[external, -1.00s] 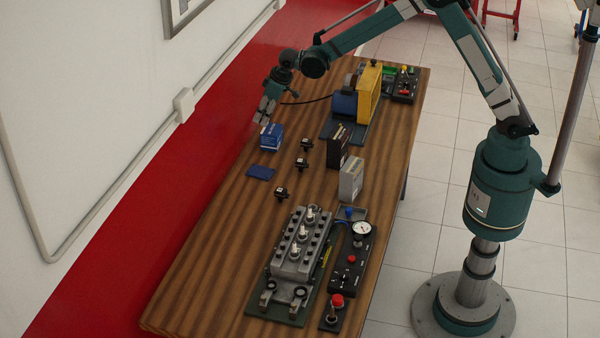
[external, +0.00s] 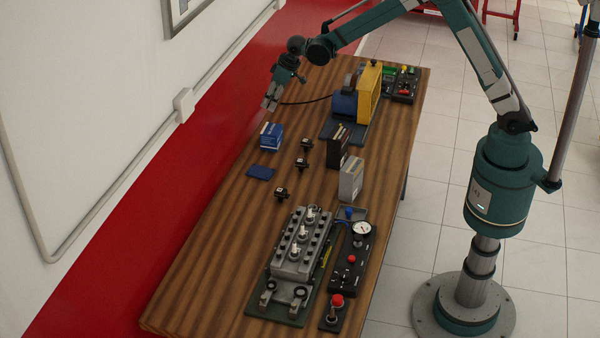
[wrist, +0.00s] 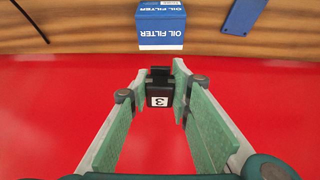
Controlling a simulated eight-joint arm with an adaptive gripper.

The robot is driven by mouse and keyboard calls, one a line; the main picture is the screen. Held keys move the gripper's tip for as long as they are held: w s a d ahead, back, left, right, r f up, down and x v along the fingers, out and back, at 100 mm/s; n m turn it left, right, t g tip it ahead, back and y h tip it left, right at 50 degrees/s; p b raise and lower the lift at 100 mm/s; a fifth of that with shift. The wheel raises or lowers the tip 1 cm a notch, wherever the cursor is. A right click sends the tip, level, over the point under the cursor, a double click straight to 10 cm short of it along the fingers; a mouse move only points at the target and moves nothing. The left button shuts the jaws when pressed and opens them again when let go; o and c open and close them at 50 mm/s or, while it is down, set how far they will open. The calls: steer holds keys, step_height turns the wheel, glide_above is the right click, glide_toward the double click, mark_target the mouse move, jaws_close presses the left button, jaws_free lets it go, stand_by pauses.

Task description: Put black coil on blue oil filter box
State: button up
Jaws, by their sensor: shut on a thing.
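The blue oil filter box (external: 271,136) stands upright on the wooden table near its left edge. In the wrist view the box (wrist: 161,28) shows at the top, with its white "OIL FILTER" lettering. My gripper (external: 271,101) is above and behind the box in the external view, apart from it. In the wrist view my gripper (wrist: 163,80) is shut on a black coil (wrist: 159,88) with a white label "3", and the coil is over the red floor area in that picture. The coil is too small to make out in the external view.
More black coils (external: 301,163) stand on the table in front of the box. A flat blue pad (external: 261,172) lies near the box.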

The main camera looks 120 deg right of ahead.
steer(key=shift+f, duration=2.95)
steer(key=shift+f+p, duration=0.35)
steer(key=shift+f, duration=1.5)
steer(key=shift+f, duration=0.2)
steer(key=o, duration=1)
steer(key=shift+c, duration=0.2)
steer(key=shift+r, duration=0.25)
steer(key=v, duration=1.2)
steer(key=shift+b, duration=0.35)
